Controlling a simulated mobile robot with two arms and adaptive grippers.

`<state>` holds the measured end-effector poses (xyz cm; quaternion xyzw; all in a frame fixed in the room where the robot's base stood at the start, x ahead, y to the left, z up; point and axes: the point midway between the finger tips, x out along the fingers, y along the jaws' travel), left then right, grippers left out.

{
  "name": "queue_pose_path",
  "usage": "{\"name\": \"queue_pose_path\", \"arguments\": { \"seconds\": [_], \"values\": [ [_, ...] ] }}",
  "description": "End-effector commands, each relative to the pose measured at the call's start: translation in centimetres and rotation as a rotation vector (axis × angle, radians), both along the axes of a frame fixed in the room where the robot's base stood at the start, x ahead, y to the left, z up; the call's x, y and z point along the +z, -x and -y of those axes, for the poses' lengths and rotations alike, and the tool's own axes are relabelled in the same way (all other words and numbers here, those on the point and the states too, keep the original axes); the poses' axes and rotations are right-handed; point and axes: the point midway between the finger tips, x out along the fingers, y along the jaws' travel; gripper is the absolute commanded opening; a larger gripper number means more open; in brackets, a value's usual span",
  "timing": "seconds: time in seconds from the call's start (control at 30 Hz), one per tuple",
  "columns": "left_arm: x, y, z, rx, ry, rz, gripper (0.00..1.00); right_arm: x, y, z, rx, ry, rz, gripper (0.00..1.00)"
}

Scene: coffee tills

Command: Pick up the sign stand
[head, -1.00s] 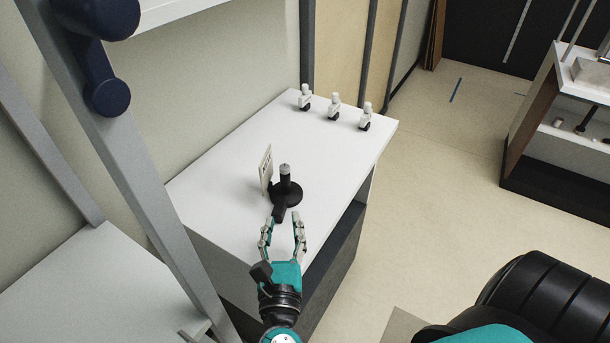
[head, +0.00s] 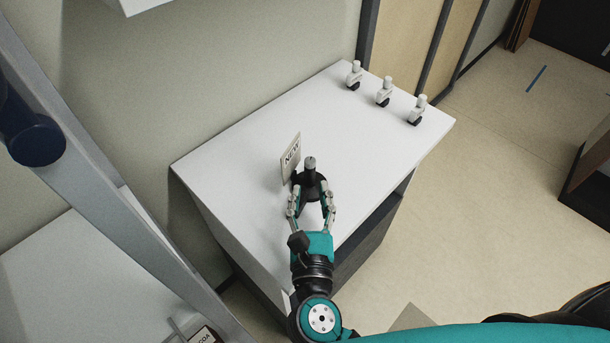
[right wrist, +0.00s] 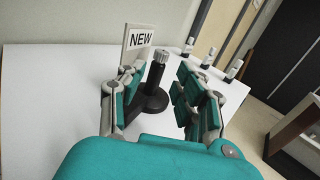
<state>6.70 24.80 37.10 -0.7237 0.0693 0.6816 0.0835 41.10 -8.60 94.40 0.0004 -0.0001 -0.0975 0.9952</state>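A small upright sign reading "NEW" (head: 290,160) stands on the white counter; it also shows in the right wrist view (right wrist: 138,39). Close to it is a black post (head: 310,172) on a round black base, with a grey ribbed top (right wrist: 160,56). I cannot tell whether sign and post are joined. My right gripper (head: 312,201) is open, its fingers spread at the near side of the post and base. In the right wrist view the post shows between the open fingers (right wrist: 160,92). My left gripper is not in view.
The white counter (head: 250,150) is mostly clear. Several small white-and-black items, one of them a dispenser-like piece (head: 383,92), stand in a row at its far end. A wall runs along the left. A lower grey surface (head: 70,270) lies at the lower left.

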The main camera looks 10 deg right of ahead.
Motion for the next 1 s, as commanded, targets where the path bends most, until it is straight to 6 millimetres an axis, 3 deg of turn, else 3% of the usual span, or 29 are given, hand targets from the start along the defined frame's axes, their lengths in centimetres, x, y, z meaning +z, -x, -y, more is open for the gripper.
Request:
{"name": "queue_pose_path", "arguments": {
  "seconds": [0.1,0.37,0.63,0.93,1.0],
  "values": [
    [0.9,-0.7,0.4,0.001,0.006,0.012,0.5,0.3,-2.0,0.4,-0.001,0.001,0.002,0.34],
    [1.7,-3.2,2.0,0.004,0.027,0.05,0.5,0.2,-3.8,0.8,0.0,0.001,0.001,0.34],
    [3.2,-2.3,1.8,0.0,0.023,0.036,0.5,0.1,-7.6,1.6,0.0,0.002,0.001,0.34],
    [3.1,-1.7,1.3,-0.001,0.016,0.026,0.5,-0.1,-8.2,1.8,-0.001,0.0,-0.001,0.34],
    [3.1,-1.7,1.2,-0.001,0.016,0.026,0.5,-0.1,-8.2,1.8,-0.001,0.0,-0.001,0.27]
  ]
}}
